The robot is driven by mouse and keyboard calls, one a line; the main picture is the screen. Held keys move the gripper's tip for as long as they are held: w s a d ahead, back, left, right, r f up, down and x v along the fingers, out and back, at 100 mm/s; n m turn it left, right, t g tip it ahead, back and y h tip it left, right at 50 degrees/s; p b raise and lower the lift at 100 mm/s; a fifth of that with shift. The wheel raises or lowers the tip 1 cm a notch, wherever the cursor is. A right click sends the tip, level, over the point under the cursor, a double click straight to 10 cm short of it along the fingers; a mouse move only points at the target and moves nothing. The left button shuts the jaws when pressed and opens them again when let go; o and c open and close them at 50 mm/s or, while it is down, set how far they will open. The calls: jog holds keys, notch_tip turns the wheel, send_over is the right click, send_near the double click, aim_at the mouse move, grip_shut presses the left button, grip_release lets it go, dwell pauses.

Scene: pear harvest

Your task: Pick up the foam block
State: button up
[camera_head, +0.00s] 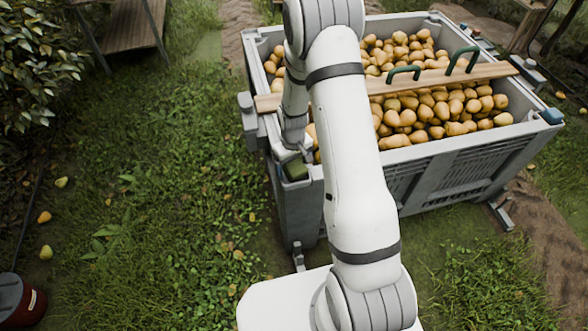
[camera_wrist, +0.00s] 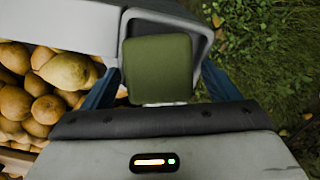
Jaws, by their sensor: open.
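The foam block is a dull green, rounded square block (camera_wrist: 157,68). In the wrist view it lies in a grey corner holder on the crate; in the head view it shows as a small green patch (camera_head: 296,171) at the crate's near left corner. My gripper (camera_wrist: 160,76) is open, with one blue finger on the left and one on the right of the block. Narrow gaps seem to remain beside it; contact cannot be told. The block's lower edge is close to my gripper's palm. In the head view my arm hides most of the gripper.
A large grey crate (camera_head: 455,165) is full of yellow pears (camera_head: 440,110). A wooden plank (camera_head: 440,78) with green handles lies across it. Grass with a few fallen pears is on the left, a red canister (camera_head: 18,300) at the lower left, a wooden stand (camera_head: 130,28) behind.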

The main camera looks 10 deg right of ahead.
aim_at(295, 163)
jog(key=shift+c, duration=0.2)
jog(key=c, duration=1.1)
notch_tip(295, 163, up, 9)
jog(key=shift+r+p, duration=0.1)
jog(key=shift+p, duration=0.3)
jog(key=shift+s+a+r+n+g+h+p, duration=0.1)
jog(key=shift+a+r+n+g+h+p, duration=0.1)
jog(key=shift+r+n+p, duration=0.35)
jog(key=shift+a+r+n+g+h+p, duration=0.1)
jog(key=shift+r+n+h+p, duration=0.2)
jog(key=shift+n, duration=0.35)
jog(key=shift+a+r+n+h+p, duration=0.2)
jog(key=shift+n+h+p, duration=0.1)
jog(key=shift+n+p, duration=0.65)
notch_tip(295, 163, down, 5)
jog(key=n+h, duration=0.1)
jog(key=n, duration=0.1)
jog(key=n+p, duration=0.1)
jog(key=n, duration=0.2)
jog(key=shift+a+f+n+g+h, duration=0.1)
jog(key=shift+f+n+g+h, duration=0.05)
jog(key=shift+n+g+h, duration=0.25)
jog(key=shift+f, duration=2.2)
